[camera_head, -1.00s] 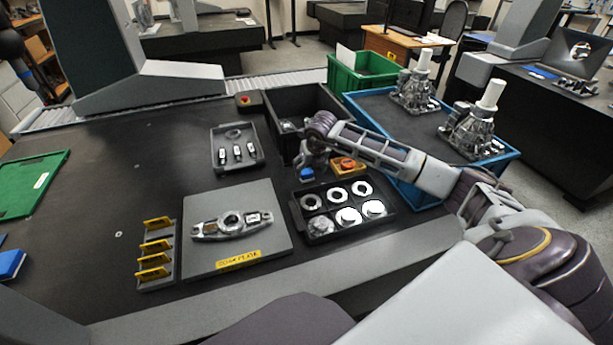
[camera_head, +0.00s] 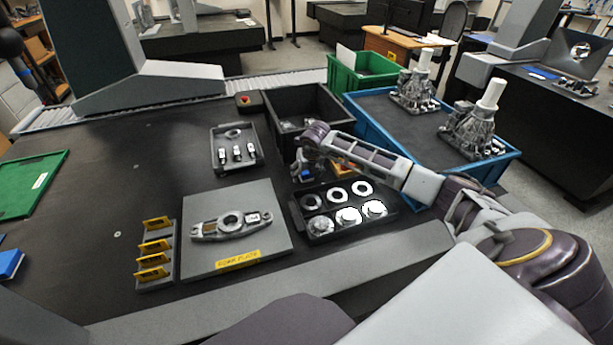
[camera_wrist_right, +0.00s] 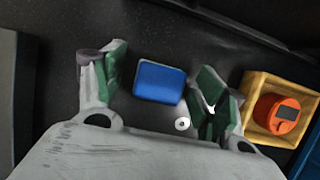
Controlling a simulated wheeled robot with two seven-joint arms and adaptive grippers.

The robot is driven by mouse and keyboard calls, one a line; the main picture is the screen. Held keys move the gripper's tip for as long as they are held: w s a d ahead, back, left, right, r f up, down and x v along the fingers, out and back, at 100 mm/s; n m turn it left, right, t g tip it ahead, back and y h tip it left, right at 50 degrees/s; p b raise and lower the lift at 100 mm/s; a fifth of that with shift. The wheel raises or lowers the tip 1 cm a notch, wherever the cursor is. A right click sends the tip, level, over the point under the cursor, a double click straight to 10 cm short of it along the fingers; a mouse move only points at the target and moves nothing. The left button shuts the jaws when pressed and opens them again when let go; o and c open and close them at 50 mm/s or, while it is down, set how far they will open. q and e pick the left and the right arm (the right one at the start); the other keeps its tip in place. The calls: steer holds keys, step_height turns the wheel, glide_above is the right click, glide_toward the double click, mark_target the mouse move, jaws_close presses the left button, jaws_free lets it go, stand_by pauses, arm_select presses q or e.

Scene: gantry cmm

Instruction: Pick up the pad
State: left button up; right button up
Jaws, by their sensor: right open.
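The pad appears to be the small blue block (camera_wrist_right: 158,83) in the right wrist view, lying on the dark table top. My right gripper (camera_wrist_right: 160,74) is open, with one green-padded finger on each side of the blue block. Gaps show between the block and both fingers, and I see no contact. In the head view the right gripper (camera_head: 302,170) points down behind the black parts tray, and it mostly hides the block. My left gripper is not in view.
An orange device in a yellow holder (camera_wrist_right: 278,112) stands close to the right finger. The black tray of rings (camera_head: 318,240) is in front, a black bin (camera_head: 335,108) behind. The grey fixture plate (camera_head: 205,262) lies left. Another blue item (camera_head: 10,264) is at the left edge.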

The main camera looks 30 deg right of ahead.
mark_target(306, 171)
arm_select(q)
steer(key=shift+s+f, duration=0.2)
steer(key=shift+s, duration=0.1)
arm_select(e)
steer(key=shift+c, duration=0.7)
steer(key=c, duration=1)
steer(key=shift+o, duration=0.2)
steer(key=shift+r, duration=0.15)
steer(key=shift+r, duration=0.55)
step_height(306, 171, up, 8)
steer(key=shift+f+p, duration=0.15)
steer(key=shift+p, duration=0.3)
steer(key=shift+r, duration=0.4)
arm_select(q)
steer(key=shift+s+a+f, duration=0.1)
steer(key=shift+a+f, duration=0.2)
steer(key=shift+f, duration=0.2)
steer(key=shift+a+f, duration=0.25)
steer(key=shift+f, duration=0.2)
